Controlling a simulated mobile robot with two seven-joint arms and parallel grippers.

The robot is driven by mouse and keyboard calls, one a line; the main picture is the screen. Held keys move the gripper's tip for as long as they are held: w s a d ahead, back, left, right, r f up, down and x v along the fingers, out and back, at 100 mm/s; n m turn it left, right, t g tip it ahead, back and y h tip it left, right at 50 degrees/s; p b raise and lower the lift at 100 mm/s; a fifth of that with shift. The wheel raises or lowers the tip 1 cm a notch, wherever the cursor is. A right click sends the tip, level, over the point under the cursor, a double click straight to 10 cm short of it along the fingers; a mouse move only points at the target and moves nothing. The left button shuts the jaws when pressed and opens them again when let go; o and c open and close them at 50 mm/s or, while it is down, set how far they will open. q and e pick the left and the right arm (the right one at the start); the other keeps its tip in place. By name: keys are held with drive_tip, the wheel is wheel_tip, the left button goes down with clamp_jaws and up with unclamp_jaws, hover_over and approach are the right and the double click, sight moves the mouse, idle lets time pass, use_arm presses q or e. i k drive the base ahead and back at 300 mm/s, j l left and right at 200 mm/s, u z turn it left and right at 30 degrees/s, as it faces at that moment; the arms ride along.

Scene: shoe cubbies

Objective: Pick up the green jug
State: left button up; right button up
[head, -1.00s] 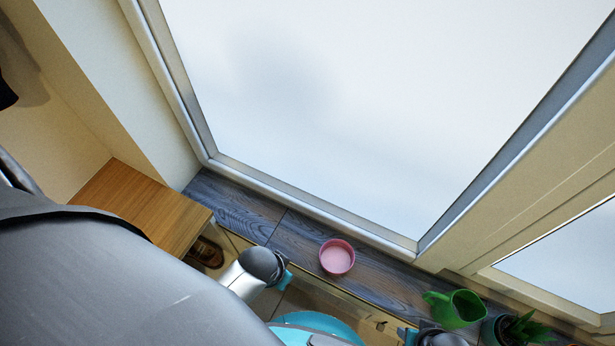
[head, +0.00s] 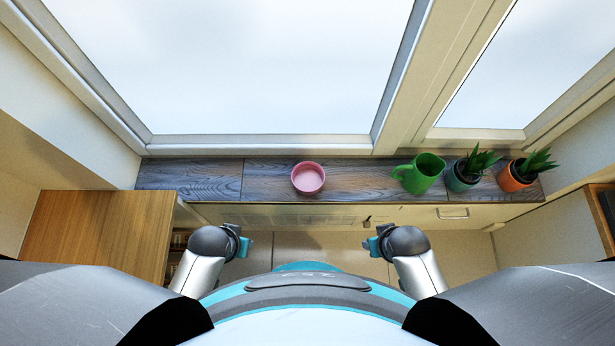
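The green jug (head: 423,173) stands on the dark wooden windowsill (head: 215,182), right of centre in the head view, with its handle on the left side. My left gripper (head: 247,245) is low, in front of the sill and well left of the jug. My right gripper (head: 368,246) is also below the sill, nearer to the jug but apart from it. Both grippers are small and partly hidden by my wrists, so I cannot tell whether their fingers are open or shut. No object shows in either one.
A pink bowl (head: 308,178) stands left of the jug. A plant in a teal pot (head: 461,178) stands close on the jug's right, and a plant in an orange pot (head: 513,178) stands beyond it. A wooden cabinet (head: 95,235) is at the left.

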sight(413, 181)
drive_tip(key=z, duration=1.2)
